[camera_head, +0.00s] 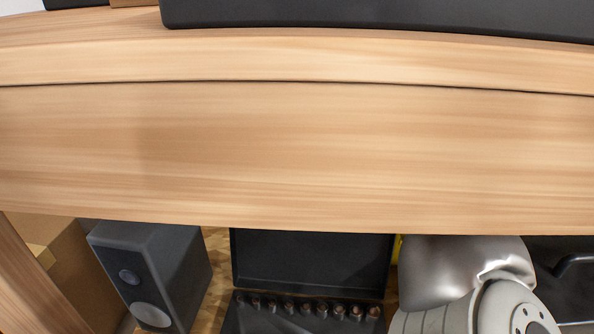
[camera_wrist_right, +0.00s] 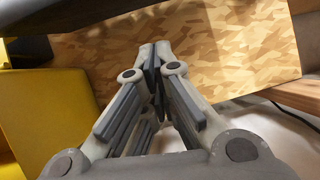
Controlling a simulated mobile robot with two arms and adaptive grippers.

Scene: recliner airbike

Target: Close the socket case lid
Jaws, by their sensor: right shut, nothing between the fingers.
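The black socket case (camera_head: 300,325) is at the bottom centre of the head view, with several sockets in a row inside. Its lid (camera_head: 310,262) stands open behind the row; its upper part is cut off by the wooden shelf edge. My right arm is at the lower right of the head view, right of the case, but its fingers do not show there. In the right wrist view my right gripper (camera_wrist_right: 154,65) is shut and empty, with its fingertips together before a chipboard surface. My left gripper is not in view.
A wide wooden shelf (camera_head: 300,150) crosses above the case. A grey speaker (camera_head: 150,275) stands left of the case, with a cardboard box (camera_head: 75,275) farther left. In the right wrist view, a yellow object (camera_wrist_right: 45,115) lies left of the gripper and chipboard (camera_wrist_right: 225,50) lies beyond it.

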